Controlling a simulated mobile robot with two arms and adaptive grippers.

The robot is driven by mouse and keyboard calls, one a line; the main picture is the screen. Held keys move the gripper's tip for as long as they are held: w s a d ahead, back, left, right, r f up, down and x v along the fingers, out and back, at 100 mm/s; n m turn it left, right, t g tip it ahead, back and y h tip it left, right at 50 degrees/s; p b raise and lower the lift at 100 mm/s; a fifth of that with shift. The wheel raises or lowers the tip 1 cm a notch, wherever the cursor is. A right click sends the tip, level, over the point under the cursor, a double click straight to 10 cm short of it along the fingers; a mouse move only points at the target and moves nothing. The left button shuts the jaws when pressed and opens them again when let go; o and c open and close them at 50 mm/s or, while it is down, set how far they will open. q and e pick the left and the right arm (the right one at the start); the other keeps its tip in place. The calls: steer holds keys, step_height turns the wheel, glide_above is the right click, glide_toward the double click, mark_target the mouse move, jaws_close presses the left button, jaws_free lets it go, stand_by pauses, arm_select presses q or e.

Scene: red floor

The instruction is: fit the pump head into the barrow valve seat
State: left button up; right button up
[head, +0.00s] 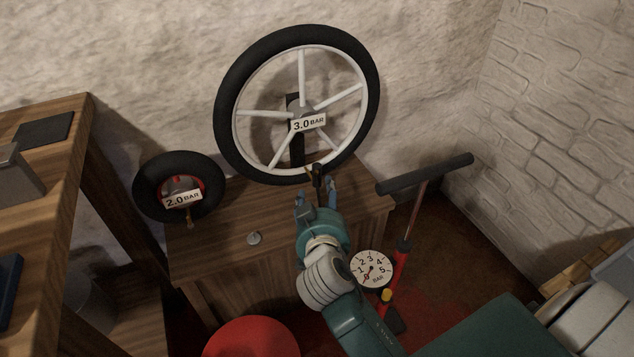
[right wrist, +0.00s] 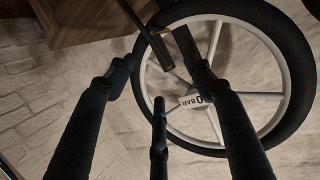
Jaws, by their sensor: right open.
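The small black barrow wheel (head: 150,186) with a "2.0 BAR" tag (head: 182,199) is at the left of the wooden cabinet. A small brass valve stem (head: 190,222) points down at its lower edge. The red floor pump (head: 398,270) stands right of the cabinet with a black handle and a round gauge. I cannot clearly make out its pump head or hose. My right gripper (head: 317,190) is open above the cabinet top, close below the large wheel. Its fingers are spread in the right wrist view (right wrist: 160,80). A dark upright piece between them may be a finger or the pump head.
The large wheel (head: 371,91) tagged "3.0 BAR" stands at the wall; it fills much of the wrist view (right wrist: 262,140). A small metal disc (head: 254,238) lies on the cabinet top (head: 225,250). A wooden bench (head: 60,160) is left, a red round object (head: 250,338) below.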

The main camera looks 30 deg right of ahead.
mark_target(320, 179)
steer(key=x, duration=0.3)
steer(key=b+x, duration=0.1)
steer(key=x, duration=0.5)
steer(key=shift+w+d+f, duration=0.1)
steer(key=shift+d+f, duration=0.1)
steer(key=shift+f, duration=0.25)
arm_select(q)
steer(key=v, duration=0.5)
steer(key=shift+w+r, duration=0.25)
steer(key=shift+w, duration=0.1)
arm_select(e)
steer(key=c, duration=1.3)
